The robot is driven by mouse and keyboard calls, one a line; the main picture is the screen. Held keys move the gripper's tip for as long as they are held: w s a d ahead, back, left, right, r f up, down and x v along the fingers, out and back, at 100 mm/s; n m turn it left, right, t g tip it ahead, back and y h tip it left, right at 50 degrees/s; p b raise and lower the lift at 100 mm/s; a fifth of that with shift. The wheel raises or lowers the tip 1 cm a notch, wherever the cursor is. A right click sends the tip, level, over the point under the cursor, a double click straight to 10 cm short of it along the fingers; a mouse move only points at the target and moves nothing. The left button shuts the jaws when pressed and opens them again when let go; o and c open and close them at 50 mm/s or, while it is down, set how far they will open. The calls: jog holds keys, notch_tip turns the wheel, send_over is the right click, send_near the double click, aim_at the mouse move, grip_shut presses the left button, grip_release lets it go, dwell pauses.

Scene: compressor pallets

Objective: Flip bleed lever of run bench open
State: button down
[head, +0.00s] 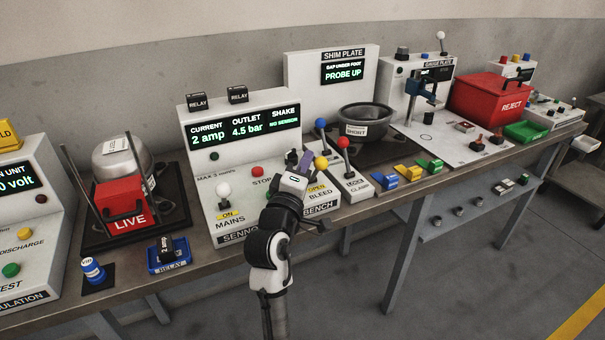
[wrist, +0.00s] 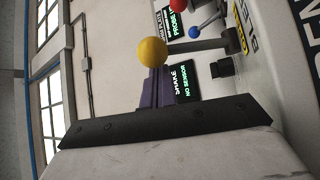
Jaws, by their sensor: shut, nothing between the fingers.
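The run bench (head: 239,152) has a screen reading 2 amp, 4.5 bar and no sensor. Its bleed lever has a yellow ball knob (head: 321,162) on a short stem, above a yellow OPEN tag (head: 317,189). My gripper (head: 304,162) is at the bench's right part, just left of the yellow knob. In the wrist view the yellow knob (wrist: 152,51) and its grey stem (wrist: 198,47) stand beside the purple fingers (wrist: 157,88). The fingers are together and empty. Whether they touch the lever I cannot tell.
A white-knobbed mains lever (head: 223,190) and a red stop button (head: 257,171) are on the bench to the left. Red (head: 343,143) and blue (head: 320,123) knobbed levers stand close on the right. A red LIVE box (head: 122,203) is farther left.

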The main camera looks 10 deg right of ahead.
jog(key=shift+s+f+m+h+b, duration=0.15)
jog(key=shift+s+m+h+b, duration=0.15)
jog(key=shift+b, duration=0.35)
jog(key=shift+t, duration=0.3)
